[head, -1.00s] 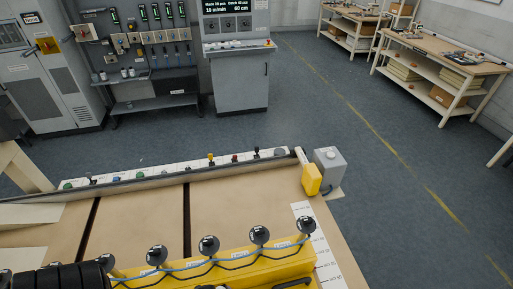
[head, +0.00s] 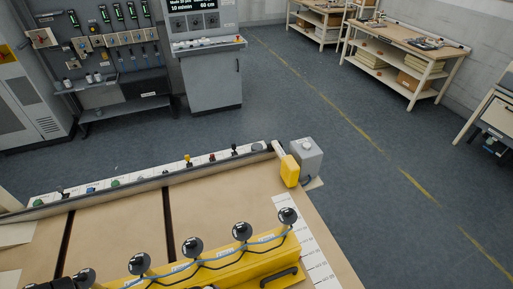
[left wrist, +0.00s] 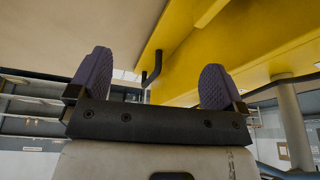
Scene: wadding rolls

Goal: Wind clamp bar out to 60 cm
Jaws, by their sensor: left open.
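The yellow clamp bar (head: 255,264) lies across the near part of the tan table in the head view, carrying several black round discs and a looping blue line. A black handle (head: 281,276) sits on its near side at the right end. A white marked scale strip (head: 318,268) runs beside that end; its figures are too small to read. In the left wrist view my left gripper (left wrist: 156,84) is open and empty, with purple ribbed fingers. A yellow beam (left wrist: 255,55) and a black bent crank handle (left wrist: 152,68) show beyond the fingers, the handle between them in the picture. My right gripper is not in view.
A rail of buttons and levers (head: 140,179) runs along the table's far edge. A yellow block (head: 290,170) and a grey box (head: 308,157) stand at its right end. A grey console (head: 212,80) behind reads 60 cm. The floor to the right is clear up to the workbenches.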

